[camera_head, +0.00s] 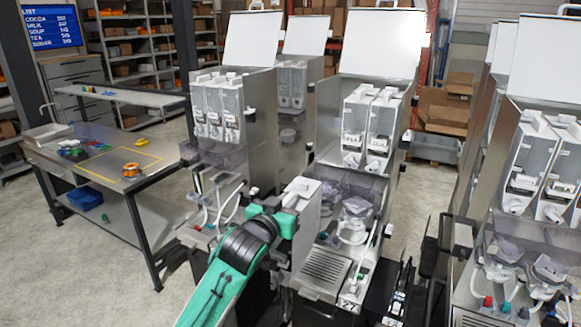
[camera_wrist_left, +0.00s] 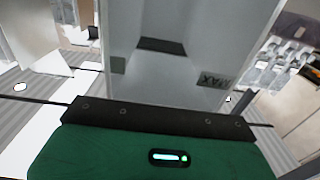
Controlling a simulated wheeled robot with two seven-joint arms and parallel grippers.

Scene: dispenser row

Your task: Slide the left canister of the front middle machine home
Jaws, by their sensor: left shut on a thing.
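The front middle machine (camera_head: 326,130) stands with its lid raised. Two white canisters, a nearer-left one (camera_head: 357,122) and one on the right (camera_head: 382,125), sit side by side in its upper bay. The bay's left part shows no canister. My left gripper (camera_head: 292,196) is shut on a pale grey canister (camera_head: 306,222), held upright in front of the machine, below and left of the bay and apart from it. The held canister fills the left wrist view (camera_wrist_left: 165,80), with a MAX mark and a dark slot. The jaws' grip is mostly hidden. My right gripper is out of view.
A left machine (camera_head: 247,110) with several canisters and a right machine (camera_head: 510,110) flank the middle one. The middle machine's clear hoppers (camera_head: 357,207) and drip grille (camera_head: 326,268) lie below its bay. A worktable (camera_head: 95,160) stands at left.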

